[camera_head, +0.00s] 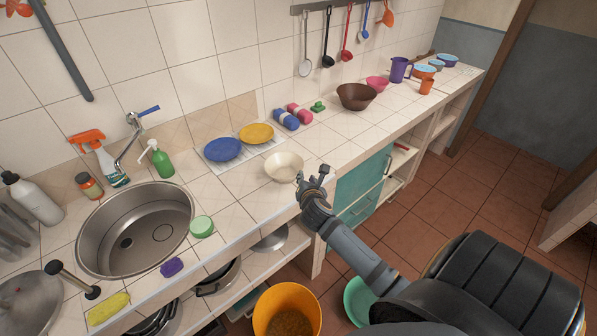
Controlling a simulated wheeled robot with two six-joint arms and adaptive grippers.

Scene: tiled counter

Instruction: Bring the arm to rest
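My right arm (355,250) reaches in from the lower right, over the front edge of the counter. Its gripper (312,176) is by the counter edge, just right of a cream bowl (284,167). The two fingertips are apart and nothing shows between them. From this view I cannot tell whether the gripper touches the counter. My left gripper is not in view.
Left of the bowl are a blue plate (222,149), a yellow plate (256,133) and a round sink (135,228). A brown bowl (356,96) stands farther back. An orange bucket (287,310) is below. Tiled floor (470,190) is clear at right.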

